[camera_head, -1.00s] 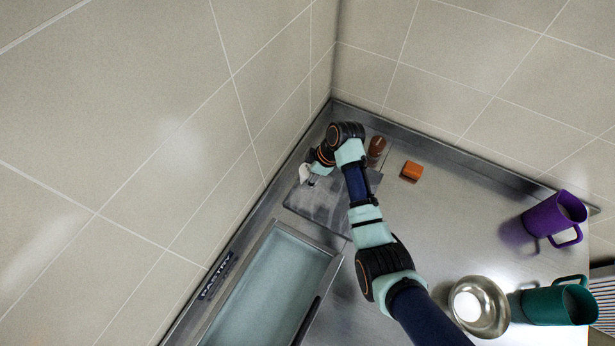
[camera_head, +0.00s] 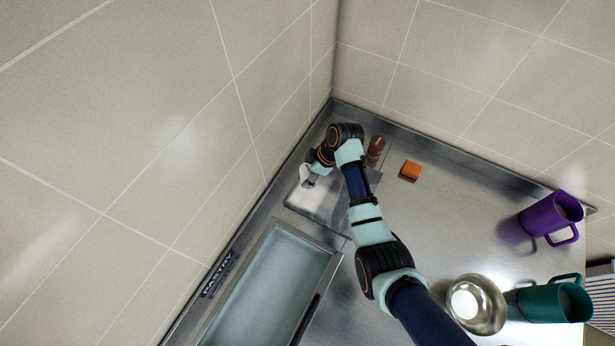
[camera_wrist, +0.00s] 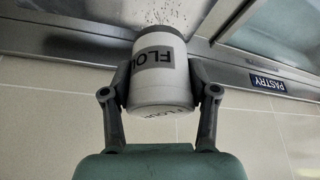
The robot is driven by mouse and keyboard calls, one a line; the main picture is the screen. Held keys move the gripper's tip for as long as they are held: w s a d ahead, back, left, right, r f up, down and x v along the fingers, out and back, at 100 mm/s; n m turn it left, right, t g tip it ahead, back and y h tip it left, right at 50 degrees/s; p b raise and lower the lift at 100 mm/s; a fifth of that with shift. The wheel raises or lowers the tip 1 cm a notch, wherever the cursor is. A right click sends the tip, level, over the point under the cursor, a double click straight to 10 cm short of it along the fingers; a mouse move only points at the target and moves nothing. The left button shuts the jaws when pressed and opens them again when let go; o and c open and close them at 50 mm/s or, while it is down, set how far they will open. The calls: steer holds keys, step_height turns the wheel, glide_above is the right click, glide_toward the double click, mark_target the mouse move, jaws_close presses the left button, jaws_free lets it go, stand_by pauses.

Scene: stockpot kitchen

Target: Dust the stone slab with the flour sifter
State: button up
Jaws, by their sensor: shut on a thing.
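The flour sifter (camera_wrist: 160,85) is a white cylinder with a "FLOUR" label and a grey end cap. In the wrist view my gripper (camera_wrist: 162,92) is shut around its sides, with the grey end toward the counter. Dark specks show beyond that end. In the head view the sifter (camera_head: 306,174) is small and white, held above the left part of the stone slab (camera_head: 325,209). The slab is grey with a pale, whitish patch on its surface. My arm hides part of the slab's right side.
A brown jar (camera_head: 376,147) and an orange block (camera_head: 411,171) stand behind the slab. A recessed bin (camera_head: 265,290) marked "PASTRY" lies in front. A metal bowl (camera_head: 490,318), a purple jug (camera_head: 545,218) and a green jug (camera_head: 545,304) stand at the right. Walls close in the corner.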

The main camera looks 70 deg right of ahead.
steer(key=a+p, duration=0.2)
steer(key=p, duration=0.1)
steer(key=shift+w+a+r, duration=0.2)
steer(key=shift+r, duration=0.15)
steer(key=shift+a+f, duration=0.15)
steer(key=shift+f, duration=0.25)
steer(key=shift+s+d+f+b, duration=0.1)
steer(key=shift+d+b, duration=0.9)
steer(key=shift+d, duration=0.1)
steer(key=shift+s+d, duration=0.1)
steer(key=shift+d, duration=0.25)
steer(key=shift+r, duration=0.2)
